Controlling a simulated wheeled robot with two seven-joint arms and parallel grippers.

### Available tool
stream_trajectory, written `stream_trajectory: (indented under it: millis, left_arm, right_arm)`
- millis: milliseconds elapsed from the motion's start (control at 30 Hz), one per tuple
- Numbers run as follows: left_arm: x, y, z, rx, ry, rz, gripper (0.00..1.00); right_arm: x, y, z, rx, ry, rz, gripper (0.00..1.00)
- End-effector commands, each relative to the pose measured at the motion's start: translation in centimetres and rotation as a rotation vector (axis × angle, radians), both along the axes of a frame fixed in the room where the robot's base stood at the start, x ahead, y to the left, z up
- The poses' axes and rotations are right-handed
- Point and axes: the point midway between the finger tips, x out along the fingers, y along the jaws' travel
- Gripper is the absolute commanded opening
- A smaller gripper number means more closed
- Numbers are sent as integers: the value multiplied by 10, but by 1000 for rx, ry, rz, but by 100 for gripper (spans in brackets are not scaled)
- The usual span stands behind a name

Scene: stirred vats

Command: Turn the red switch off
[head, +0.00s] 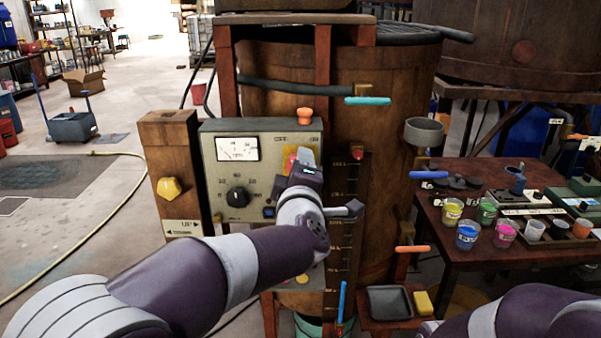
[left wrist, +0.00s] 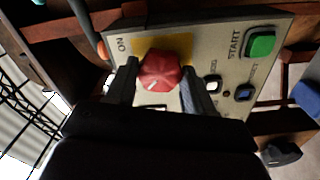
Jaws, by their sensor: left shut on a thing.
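The red switch (left wrist: 160,70) is a round, lobed knob with a white pointer mark, set on a yellow plate of the grey control panel (head: 210,150). In the left wrist view, the word ON is printed to its upper left, and the white mark points toward the lower left of the picture. My left gripper (left wrist: 160,78) has a finger on each side of the knob and is shut on it. In the head view, the red switch (head: 290,157) is partly hidden behind my left gripper (head: 297,168). My right gripper is out of view; only part of my right arm shows at lower right.
The panel also carries a green START button (left wrist: 261,43), a black dial (head: 237,196), a meter (head: 237,148) and an orange knob (head: 304,115) on top. A yellow knob (head: 169,187) is on the wooden post at left. A table (head: 470,250) with paint cups stands right.

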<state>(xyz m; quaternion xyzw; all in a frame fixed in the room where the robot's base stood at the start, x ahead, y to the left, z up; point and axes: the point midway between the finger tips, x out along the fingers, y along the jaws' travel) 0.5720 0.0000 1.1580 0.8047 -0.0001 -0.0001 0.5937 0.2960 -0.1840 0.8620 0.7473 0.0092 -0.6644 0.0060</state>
Motion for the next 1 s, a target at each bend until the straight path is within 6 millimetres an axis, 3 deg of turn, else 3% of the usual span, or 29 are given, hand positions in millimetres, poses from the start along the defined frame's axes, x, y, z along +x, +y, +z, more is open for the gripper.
stream_trajectory:
  millis: [200,233,300,667,767,1000]
  left_arm:
    - [0,0,-1,-2,2,2,22]
    - [0,1,-1,-2,2,2,59]
    - [0,0,-1,-2,2,2,78]
    - [-7,0,0,-2,0,-1,78]
    - [-24,0,-1,-2,0,-2,78]
    - [-89,-1,0,-3,0,-4,78]
  right_arm:
    - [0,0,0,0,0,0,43]
    - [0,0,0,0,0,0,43]
    - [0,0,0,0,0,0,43]
    - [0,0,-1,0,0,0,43]
    - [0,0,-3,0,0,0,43]
    - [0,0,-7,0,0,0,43]
